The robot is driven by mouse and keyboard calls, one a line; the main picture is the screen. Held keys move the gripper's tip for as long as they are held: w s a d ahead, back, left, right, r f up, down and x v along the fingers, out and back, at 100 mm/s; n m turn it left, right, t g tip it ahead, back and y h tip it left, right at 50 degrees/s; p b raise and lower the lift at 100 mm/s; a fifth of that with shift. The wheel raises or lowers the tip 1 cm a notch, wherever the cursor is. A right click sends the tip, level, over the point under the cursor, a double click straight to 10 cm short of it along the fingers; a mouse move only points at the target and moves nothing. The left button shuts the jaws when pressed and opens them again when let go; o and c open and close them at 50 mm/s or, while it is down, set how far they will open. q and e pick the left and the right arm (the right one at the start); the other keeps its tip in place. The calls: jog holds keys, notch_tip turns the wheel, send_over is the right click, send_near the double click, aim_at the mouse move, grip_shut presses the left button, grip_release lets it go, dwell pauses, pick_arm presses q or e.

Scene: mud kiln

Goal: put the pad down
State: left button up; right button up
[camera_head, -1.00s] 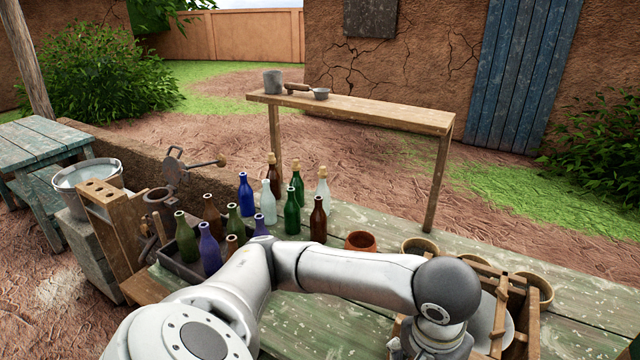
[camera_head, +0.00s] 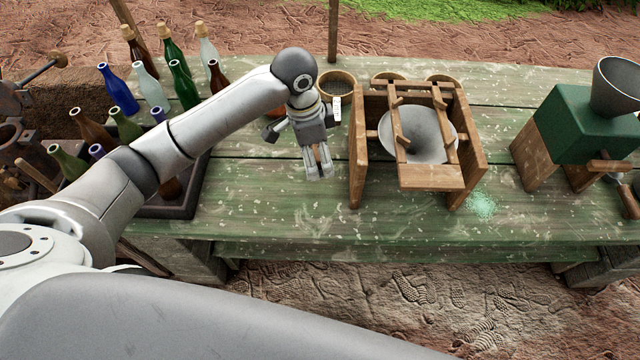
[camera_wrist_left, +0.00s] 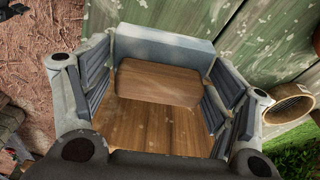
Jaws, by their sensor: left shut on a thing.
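My left gripper (camera_head: 319,173) hangs over the green workbench (camera_head: 270,185), left of the wooden frame with the metal funnel. It is shut on the pad (camera_wrist_left: 158,83), a brown wooden piece that fills the space between the fingers in the left wrist view. A pale blue-grey strip lies along its far edge there. In the head view only a sliver of brown shows between the fingers. I cannot tell whether the pad touches the bench. My right gripper is not in view.
The wooden frame (camera_head: 468,150) holds a grey funnel (camera_head: 415,135) just right of the gripper. Several bottles (camera_head: 118,88) stand at the left, some in a dark tray (camera_head: 188,203). A green grinder (camera_head: 585,125) is at the right. The bench front below the gripper is clear.

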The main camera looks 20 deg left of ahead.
pick_arm(q)
jog(key=f+m, duration=0.1)
jog(key=w+f, duration=0.1)
jog(key=f+m, duration=0.1)
jog(key=shift+w+f+m, duration=0.15)
jog(key=shift+w+m, duration=0.15)
jog(key=p, duration=0.2)
send_over(321, 187)
jog(key=f, duration=0.8)
jog(key=shift+s+a+f, duration=0.1)
jog(key=shift+a+f, duration=0.05)
jog(key=shift+a, duration=0.1)
jog(key=shift+f, duration=0.5)
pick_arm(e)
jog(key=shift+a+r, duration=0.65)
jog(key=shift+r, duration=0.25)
pick_arm(q)
jog(key=o, duration=0.9)
jog(key=shift+f, duration=0.15)
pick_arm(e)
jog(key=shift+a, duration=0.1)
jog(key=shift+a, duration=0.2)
